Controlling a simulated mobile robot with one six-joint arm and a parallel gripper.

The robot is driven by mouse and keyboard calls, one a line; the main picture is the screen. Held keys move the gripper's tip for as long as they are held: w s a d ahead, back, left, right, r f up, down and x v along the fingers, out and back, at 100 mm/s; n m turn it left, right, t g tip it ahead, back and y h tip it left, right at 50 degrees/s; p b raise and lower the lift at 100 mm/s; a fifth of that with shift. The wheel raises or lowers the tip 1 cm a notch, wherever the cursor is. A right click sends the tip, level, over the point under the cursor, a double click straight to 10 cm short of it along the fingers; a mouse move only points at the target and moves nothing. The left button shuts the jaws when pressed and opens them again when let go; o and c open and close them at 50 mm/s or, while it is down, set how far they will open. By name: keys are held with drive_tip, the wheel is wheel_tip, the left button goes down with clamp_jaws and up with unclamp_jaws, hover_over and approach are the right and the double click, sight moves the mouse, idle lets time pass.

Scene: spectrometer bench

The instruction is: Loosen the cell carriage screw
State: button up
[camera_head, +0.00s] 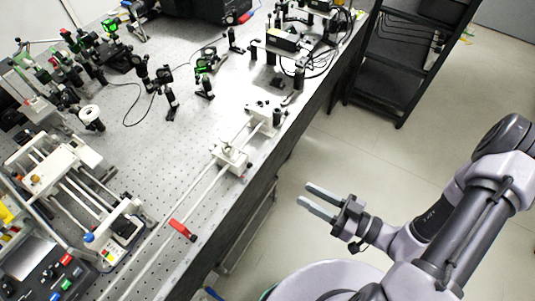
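A small pale carriage block (231,158) sits on two parallel rails (180,205) that run along the right edge of the optical bench. It looks like the cell carriage, and a small red spot shows at its lower right; I cannot make out its screw. A second pale block (262,118) stands at the far end of the rails. My gripper (312,199) is right of the bench, over the floor, apart from the carriage. Its two fingers are spread and empty, pointing left toward the bench.
The perforated bench top (140,165) holds optical mounts and cables at the back. A red piece (183,230) lies at the near rails. A white instrument (75,190) and control panel (40,265) stand left. A black shelf rack (400,60) stands at upper right; floor between is clear.

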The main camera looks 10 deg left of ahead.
sight(251, 167)
drive_tip(key=b+x, duration=0.1)
drive_tip(key=x, duration=0.4)
drive_tip(key=b+x, duration=0.1)
drive_tip(key=x, duration=0.4)
drive_tip(key=b+x, duration=0.1)
drive_tip(key=x, duration=0.4)
drive_tip(key=shift+s+a+f+b, duration=0.1)
drive_tip(key=shift+s+a+b, duration=0.1)
drive_tip(key=shift+a+b, duration=0.15)
drive_tip(key=shift+w+a, duration=0.2)
drive_tip(key=shift+a, duration=0.15)
clamp_jaws()
